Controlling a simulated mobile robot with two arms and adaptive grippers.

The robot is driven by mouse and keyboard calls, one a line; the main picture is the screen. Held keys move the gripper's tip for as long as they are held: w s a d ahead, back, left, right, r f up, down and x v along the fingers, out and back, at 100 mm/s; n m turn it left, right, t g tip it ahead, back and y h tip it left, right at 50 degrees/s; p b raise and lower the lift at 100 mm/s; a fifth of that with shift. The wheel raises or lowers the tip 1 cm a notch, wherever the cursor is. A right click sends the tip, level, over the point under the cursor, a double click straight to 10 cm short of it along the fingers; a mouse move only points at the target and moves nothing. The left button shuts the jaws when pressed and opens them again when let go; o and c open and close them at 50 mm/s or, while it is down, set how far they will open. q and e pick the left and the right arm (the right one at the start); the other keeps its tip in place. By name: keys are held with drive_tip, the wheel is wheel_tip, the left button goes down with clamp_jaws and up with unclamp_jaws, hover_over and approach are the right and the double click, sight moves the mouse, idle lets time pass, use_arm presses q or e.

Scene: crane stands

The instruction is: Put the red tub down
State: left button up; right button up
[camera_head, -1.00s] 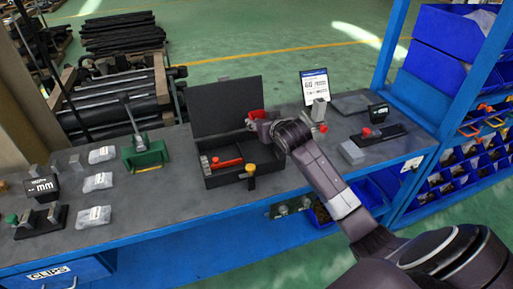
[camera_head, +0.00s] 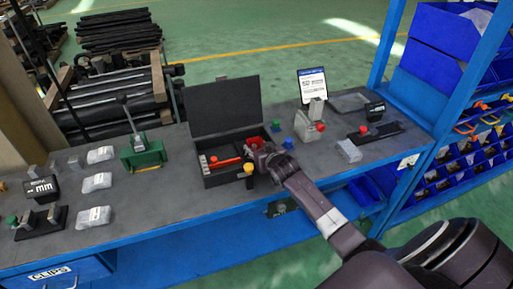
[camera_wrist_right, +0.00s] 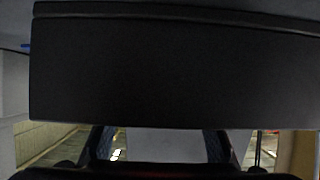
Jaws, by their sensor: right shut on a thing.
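The small red tub (camera_head: 256,142) is held at the tips of my right gripper (camera_head: 262,151). My right gripper is shut on it, over or just at the right end of the open black case (camera_head: 222,179). I cannot tell whether the tub touches the case. The case's raised lid (camera_head: 225,105) stands behind; a dark panel, probably this lid, fills much of the right wrist view (camera_wrist_right: 170,70). The tub is not clear in that view. My left gripper is not in view.
A red-handled tool (camera_head: 226,162) lies in the case, with a yellow-topped item (camera_head: 249,170) at its front edge. Small blue pieces (camera_head: 288,143) and a grey block with a red knob (camera_head: 310,126) stand to the right. A green device (camera_head: 143,153) is left of the case.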

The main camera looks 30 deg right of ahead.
drive_tip(key=shift+f, duration=0.2)
drive_tip(key=o, duration=0.9)
drive_tip(key=shift+r, duration=0.1)
drive_tip(key=shift+r, duration=0.25)
drive_tip(key=shift+s, duration=0.25)
drive_tip(key=b+v, duration=0.1)
drive_tip(key=v, duration=1)
drive_tip(key=shift+s+a, duration=0.1)
drive_tip(key=shift+s, duration=0.15)
